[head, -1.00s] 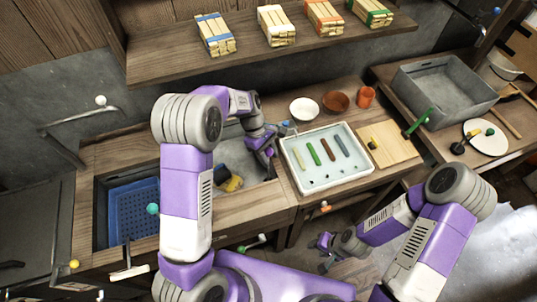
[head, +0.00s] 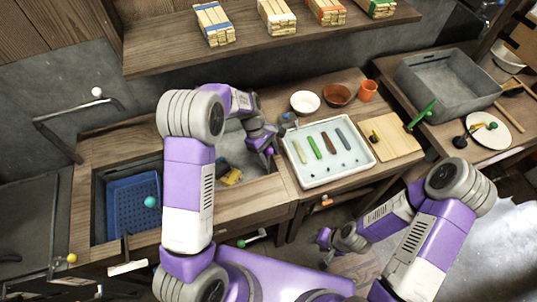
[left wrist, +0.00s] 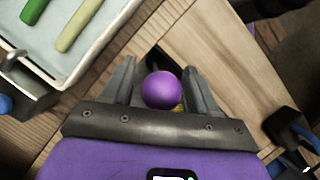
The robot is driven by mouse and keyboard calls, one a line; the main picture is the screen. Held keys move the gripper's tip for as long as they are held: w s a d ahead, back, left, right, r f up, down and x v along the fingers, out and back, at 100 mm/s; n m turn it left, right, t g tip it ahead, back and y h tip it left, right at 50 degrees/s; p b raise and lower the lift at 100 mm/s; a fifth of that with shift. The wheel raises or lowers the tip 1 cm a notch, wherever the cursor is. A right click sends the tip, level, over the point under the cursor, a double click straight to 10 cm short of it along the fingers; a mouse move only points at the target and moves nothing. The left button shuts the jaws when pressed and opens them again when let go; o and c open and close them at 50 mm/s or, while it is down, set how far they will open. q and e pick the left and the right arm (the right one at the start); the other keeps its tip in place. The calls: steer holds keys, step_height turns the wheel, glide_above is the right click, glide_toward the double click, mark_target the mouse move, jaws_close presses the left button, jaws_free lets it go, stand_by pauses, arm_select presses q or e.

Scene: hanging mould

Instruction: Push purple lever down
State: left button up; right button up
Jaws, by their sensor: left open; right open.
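The purple lever shows in the left wrist view as a round purple knob (left wrist: 161,90) between the two dark fingers of my left gripper (left wrist: 160,85). The fingers are open, one on each side of the knob, and I cannot tell whether they touch it. In the head view my left gripper (head: 265,142) is over the counter between the sink and the white tray, and my arm partly hides the lever there. My right gripper (head: 328,242) is open and empty, low in front of the counter.
A white tray (head: 314,181) with several coloured bars lies right of my left gripper. The sink holds a blue basket (head: 133,203) at left. Bowls, a board (head: 394,143) and a grey basin (head: 447,90) are further right. Other coloured-knob levers line the counter front.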

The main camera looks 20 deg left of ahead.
arm_select(q)
steer(key=p+v, duration=0.1)
steer(key=v, duration=0.6)
steer(key=shift+r, duration=0.15)
